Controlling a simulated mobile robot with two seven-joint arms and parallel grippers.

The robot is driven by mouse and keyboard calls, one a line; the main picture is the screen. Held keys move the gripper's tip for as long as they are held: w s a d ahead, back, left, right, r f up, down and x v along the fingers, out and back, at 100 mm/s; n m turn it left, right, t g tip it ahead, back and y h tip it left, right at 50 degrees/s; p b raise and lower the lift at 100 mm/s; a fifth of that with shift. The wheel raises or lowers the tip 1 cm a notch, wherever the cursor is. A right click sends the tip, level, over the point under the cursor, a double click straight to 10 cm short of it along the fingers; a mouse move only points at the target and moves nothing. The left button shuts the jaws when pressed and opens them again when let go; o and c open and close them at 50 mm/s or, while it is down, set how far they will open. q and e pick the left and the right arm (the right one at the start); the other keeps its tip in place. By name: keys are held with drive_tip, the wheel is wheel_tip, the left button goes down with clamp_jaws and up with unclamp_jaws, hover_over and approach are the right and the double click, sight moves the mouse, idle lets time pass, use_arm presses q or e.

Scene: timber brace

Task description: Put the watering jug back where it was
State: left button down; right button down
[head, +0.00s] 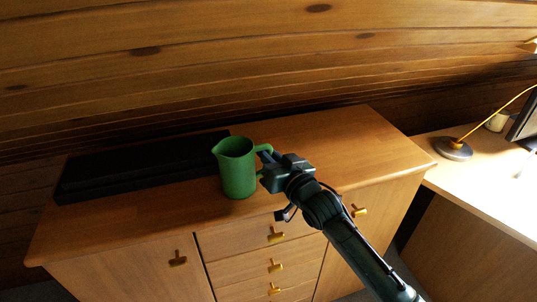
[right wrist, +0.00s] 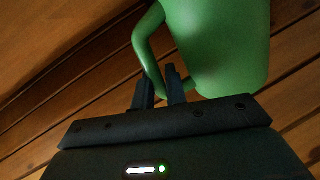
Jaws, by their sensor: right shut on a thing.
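The green watering jug (head: 237,168) is upright at the middle front of the wooden cabinet top, its spout to the left and its handle to the right. I cannot tell whether its base touches the top. My right gripper (head: 266,166) is shut on the jug's handle. In the right wrist view the two dark fingers (right wrist: 160,85) close around the lower part of the handle, and the green jug body (right wrist: 222,45) fills the upper right. My left gripper does not show.
A long black flat box (head: 130,165) lies along the back left of the cabinet top (head: 340,150). The right part of the top is clear. A desk (head: 490,170) with a lamp (head: 454,148) stands at the right. A sloping timber wall rises behind.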

idle(0.3)
drive_tip(key=c, duration=1.4)
unclamp_jaws()
drive_tip(key=shift+f, duration=0.1)
drive_tip(key=shift+c, duration=0.2)
